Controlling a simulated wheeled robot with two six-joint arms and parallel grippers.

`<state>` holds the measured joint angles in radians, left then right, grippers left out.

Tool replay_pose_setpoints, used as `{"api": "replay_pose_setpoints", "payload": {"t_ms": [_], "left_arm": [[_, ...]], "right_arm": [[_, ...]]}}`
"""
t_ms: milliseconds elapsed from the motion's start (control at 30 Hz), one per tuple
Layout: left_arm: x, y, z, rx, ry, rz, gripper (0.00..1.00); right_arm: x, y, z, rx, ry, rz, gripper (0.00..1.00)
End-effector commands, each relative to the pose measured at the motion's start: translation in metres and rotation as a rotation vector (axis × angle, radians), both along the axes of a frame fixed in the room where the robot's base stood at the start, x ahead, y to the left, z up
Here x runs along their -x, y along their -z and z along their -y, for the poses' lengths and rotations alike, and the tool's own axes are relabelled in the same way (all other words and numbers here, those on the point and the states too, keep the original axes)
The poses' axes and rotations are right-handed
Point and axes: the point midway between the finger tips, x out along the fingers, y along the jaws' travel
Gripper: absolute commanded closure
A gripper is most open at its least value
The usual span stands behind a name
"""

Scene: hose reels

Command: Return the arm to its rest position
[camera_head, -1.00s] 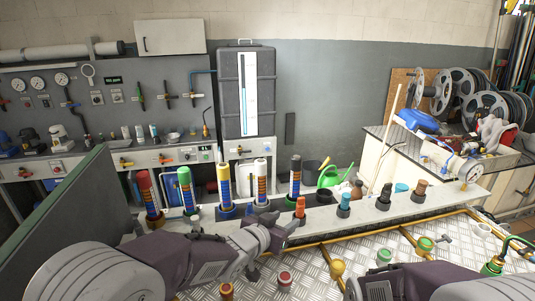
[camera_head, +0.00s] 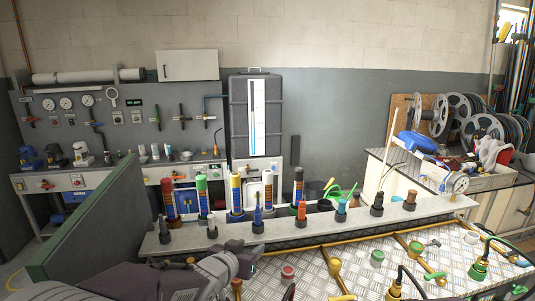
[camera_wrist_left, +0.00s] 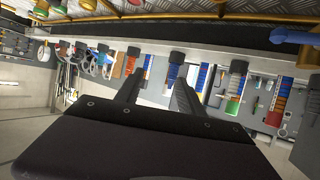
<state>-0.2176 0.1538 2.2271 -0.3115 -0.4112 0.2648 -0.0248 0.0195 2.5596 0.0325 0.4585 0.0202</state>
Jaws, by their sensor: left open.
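My left gripper (camera_head: 243,258) is at the lower middle of the head view, in front of the pale rail (camera_head: 330,226). Its arm comes in from the lower left. In the left wrist view the two fingers (camera_wrist_left: 157,90) stand apart with nothing held between them; the rail and its fittings lie beyond, upside down. A blue nozzle (camera_head: 257,211) stands upright in a dark holder on the rail, beyond the gripper and apart from it. An orange-red nozzle (camera_head: 301,212) stands to its right. My right gripper does not show.
Several coloured tubes, among them a red one (camera_head: 169,200) and a green one (camera_head: 202,193), stand behind the rail. A green panel (camera_head: 95,220) rises at the left, near my left arm. Yellow pipes (camera_head: 375,232) and valves cover the metal plate in front. Hose reels (camera_head: 462,108) stand at the right.

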Motion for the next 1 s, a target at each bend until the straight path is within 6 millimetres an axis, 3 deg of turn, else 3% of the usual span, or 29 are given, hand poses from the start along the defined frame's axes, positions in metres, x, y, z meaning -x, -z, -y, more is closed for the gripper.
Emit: {"api": "replay_pose_setpoints", "payload": {"t_ms": [167, 267, 333, 400, 500, 600, 733, 1000], "left_arm": [[0.028, 0.041, -0.061, -0.038, -0.152, -0.172, 0.54], [0.061, 0.075, -0.096, -0.067, -0.242, -0.328, 0.54], [0.097, 0.103, -0.116, -0.087, -0.301, -0.472, 0.54], [0.139, 0.13, -0.129, -0.105, -0.339, -0.63, 0.54], [0.194, 0.155, -0.131, -0.13, -0.347, -0.826, 0.54], [0.231, 0.168, -0.128, -0.149, -0.333, -0.965, 0.54], [0.252, 0.171, -0.127, -0.171, -0.307, -1.047, 0.54], [0.252, 0.171, -0.127, -0.177, -0.301, -1.046, 0.54]], "right_arm": [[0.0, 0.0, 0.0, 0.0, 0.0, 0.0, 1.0], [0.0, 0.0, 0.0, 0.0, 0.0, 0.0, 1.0], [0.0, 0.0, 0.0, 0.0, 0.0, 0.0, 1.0], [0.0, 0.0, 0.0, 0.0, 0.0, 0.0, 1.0], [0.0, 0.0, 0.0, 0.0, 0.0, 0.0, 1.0], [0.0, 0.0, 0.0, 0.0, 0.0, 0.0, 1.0], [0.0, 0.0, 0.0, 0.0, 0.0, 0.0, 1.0], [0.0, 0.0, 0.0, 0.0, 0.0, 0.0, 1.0]]}}
